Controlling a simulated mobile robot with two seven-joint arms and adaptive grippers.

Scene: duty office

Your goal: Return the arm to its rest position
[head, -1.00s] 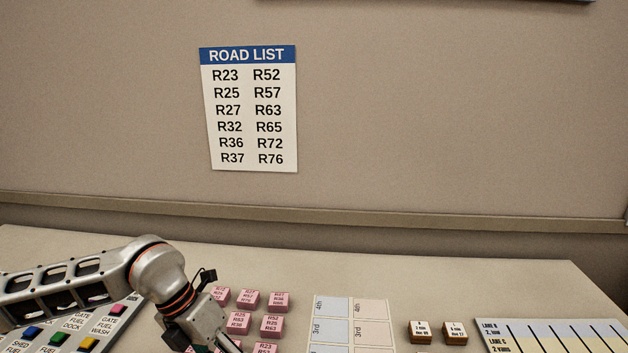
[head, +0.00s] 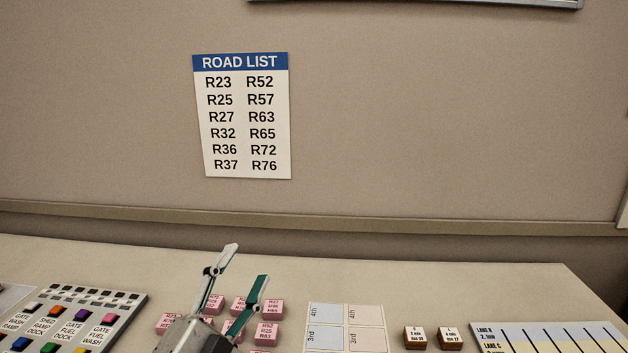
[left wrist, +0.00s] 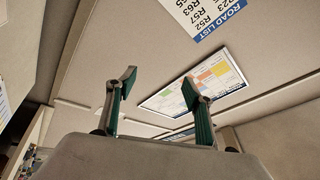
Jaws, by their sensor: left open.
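My left gripper (head: 240,276) is at the bottom of the head view, in front of the pink blocks, with its fingers pointing up. Its two green-padded fingers are spread apart with nothing between them. In the left wrist view the open fingers (left wrist: 158,92) also show empty, with the wall and a framed chart (left wrist: 205,82) beyond them. My right gripper is in neither view.
Pink labelled blocks (head: 267,334) stand on the desk (head: 400,283), partly hidden by my gripper. A button panel (head: 128,304) is at left. A 3rd/4th card (head: 327,337), brown blocks (head: 415,338) and a lane board (head: 545,336) are at right. A road list (head: 243,120) hangs on the wall.

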